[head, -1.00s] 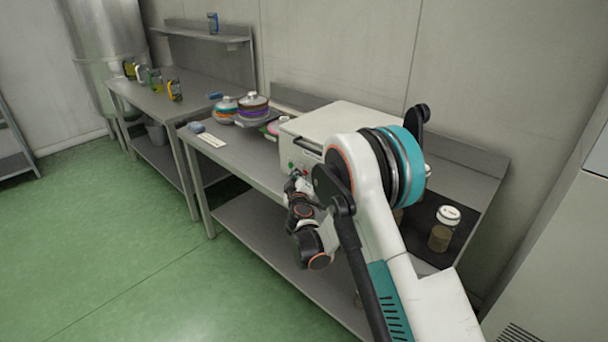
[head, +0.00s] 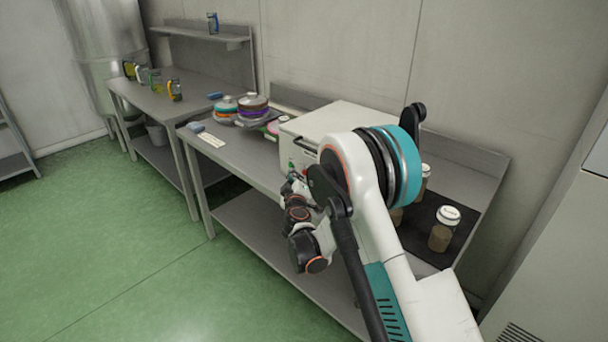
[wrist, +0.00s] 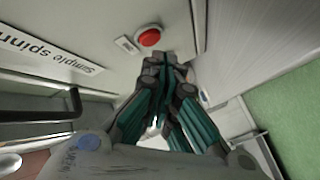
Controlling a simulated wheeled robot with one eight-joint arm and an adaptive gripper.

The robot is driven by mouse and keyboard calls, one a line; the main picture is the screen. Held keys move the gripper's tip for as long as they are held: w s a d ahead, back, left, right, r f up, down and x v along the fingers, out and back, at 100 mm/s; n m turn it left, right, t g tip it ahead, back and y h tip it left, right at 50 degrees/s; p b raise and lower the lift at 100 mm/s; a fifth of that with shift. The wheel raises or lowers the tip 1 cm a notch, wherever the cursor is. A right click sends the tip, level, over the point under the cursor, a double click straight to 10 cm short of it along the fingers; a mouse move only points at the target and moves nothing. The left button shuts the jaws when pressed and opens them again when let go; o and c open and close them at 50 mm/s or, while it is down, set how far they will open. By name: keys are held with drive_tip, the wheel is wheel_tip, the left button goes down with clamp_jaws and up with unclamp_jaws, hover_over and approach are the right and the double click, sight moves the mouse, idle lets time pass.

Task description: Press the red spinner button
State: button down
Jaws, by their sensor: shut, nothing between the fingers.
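The red spinner button (wrist: 149,38) shows in the wrist view as a round red cap in a pale collar on the front panel of the white spinner box (wrist: 110,22). The box also shows in the head view (head: 345,118), on the steel bench behind my arm. My gripper (wrist: 166,62) is shut and empty, its fingertips just below the button in the wrist picture.
The spinner's dark handle (wrist: 45,105) lies left of my gripper in the wrist view. Lidded jars (head: 443,228) stand on a dark mat to the right of the box. Stacked lidded containers (head: 252,108) stand left of it. Green floor in front is clear.

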drive_tip(key=s+a, duration=0.3)
drive_tip(key=shift+s+a, duration=0.25)
idle(0.4)
idle(0.5)
